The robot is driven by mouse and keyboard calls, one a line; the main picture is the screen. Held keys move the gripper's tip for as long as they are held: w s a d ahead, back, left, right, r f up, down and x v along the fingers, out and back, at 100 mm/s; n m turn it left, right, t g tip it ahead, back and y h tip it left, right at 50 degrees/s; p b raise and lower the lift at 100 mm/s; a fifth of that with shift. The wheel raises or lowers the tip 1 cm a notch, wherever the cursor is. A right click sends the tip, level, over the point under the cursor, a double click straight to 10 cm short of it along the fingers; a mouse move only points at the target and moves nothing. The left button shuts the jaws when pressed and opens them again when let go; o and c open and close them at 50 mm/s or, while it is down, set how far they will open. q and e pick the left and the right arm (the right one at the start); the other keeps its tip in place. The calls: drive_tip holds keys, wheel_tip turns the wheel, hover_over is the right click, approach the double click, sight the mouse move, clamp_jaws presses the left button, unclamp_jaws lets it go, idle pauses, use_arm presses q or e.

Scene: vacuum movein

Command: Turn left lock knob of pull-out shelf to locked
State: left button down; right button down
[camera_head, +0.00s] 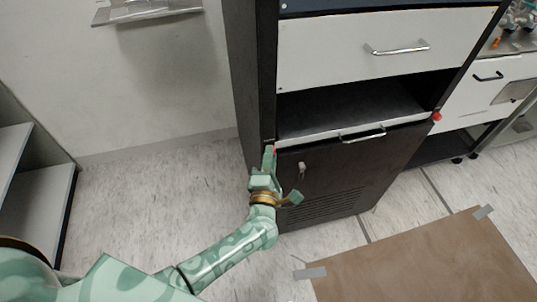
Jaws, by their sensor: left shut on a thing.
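The pull-out shelf (345,131) shows as a pale front edge with a metal handle, set in the dark cabinet under a white drawer. A red lock knob (437,117) sits at its right end. At its left end a small bit of red, the left lock knob (273,149), shows at the fingertips of my left gripper (270,158). The gripper is shut on this knob and hides most of it, so its turn angle cannot be told. My right gripper is not in view.
Below the shelf is a dark cabinet door (345,170) with a small lock and vent slots. A brown mat (430,265) lies on the floor at the lower right. A grey shelf unit (35,185) stands at the left. The floor between is clear.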

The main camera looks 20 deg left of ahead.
use_arm(q)
drive_tip(key=shift+d+m+p, duration=0.1)
drive_tip(key=shift+m+p, duration=0.25)
drive_tip(key=shift+m, duration=0.05)
drive_tip(key=c, duration=1.2)
unclamp_jaws()
drive_tip(key=p+v, duration=0.1)
drive_tip(key=v, duration=1.5)
drive_tip(key=shift+s+r+p, duration=0.2)
drive_tip(key=shift+r+p, duration=0.1)
drive_tip(key=shift+p, duration=0.1)
